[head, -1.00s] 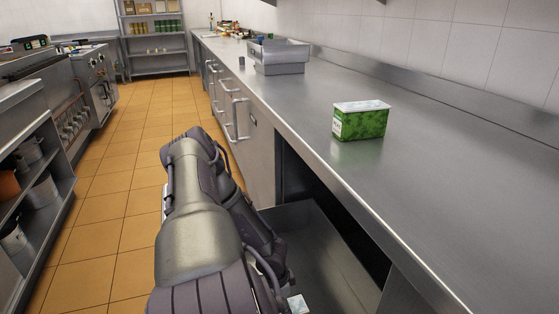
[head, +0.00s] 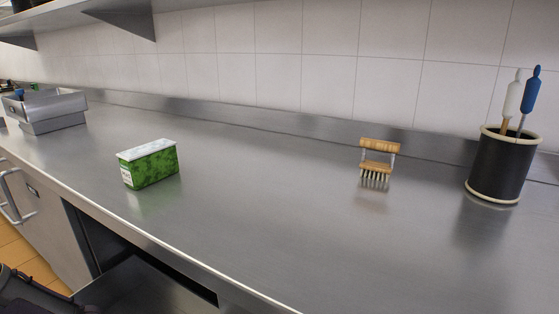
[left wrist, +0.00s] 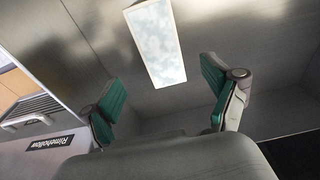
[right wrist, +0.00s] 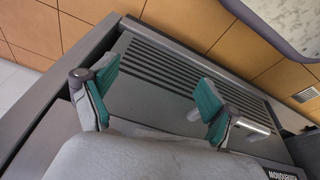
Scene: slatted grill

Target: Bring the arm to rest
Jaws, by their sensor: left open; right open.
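My left gripper (left wrist: 160,92) is open in the left wrist view, its two green-padded fingers apart with nothing between them. Past the fingers is a pale rectangular panel (left wrist: 155,42) on a grey surface; I cannot tell what it is. My right gripper (right wrist: 155,86) is open in the right wrist view, with nothing between its fingers. Beyond it is a dark slatted grill surface (right wrist: 185,72), with tiled floor around. Neither gripper shows in the head view; only a dark part, probably my arm, shows at the lower left corner.
A green box with a white lid (head: 150,166) stands on the steel counter (head: 270,220). A wooden-handled brush (head: 378,160) and a black holder with utensils (head: 502,165) stand to the right. A metal container (head: 45,108) is at the far left. The counter's middle is clear.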

